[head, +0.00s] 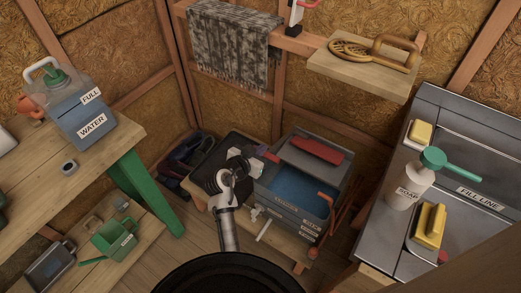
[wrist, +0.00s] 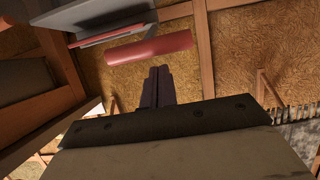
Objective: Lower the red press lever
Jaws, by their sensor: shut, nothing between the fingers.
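The mop bucket with its press (head: 290,205) stands on a low wooden stand, with a grey upper plate and blue inside. A broad red piece (head: 317,150) lies on the grey plate, and a small red part (head: 271,157) shows close to my gripper (head: 257,152); I cannot tell for certain which is the lever. In the wrist view a red rounded bar (wrist: 150,48) lies just beyond my fingertips (wrist: 158,70), below a grey plate with a red strip (wrist: 112,35). My gripper is shut and empty. Contact with the bar cannot be made out.
A workbench with a water jug (head: 78,110) stands on the left. A metal sink counter with a soap bottle (head: 409,186) and sponges is on the right. A wall shelf (head: 365,72) and a hanging towel (head: 232,50) are behind. Dark boots (head: 188,158) sit on the floor left of my arm.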

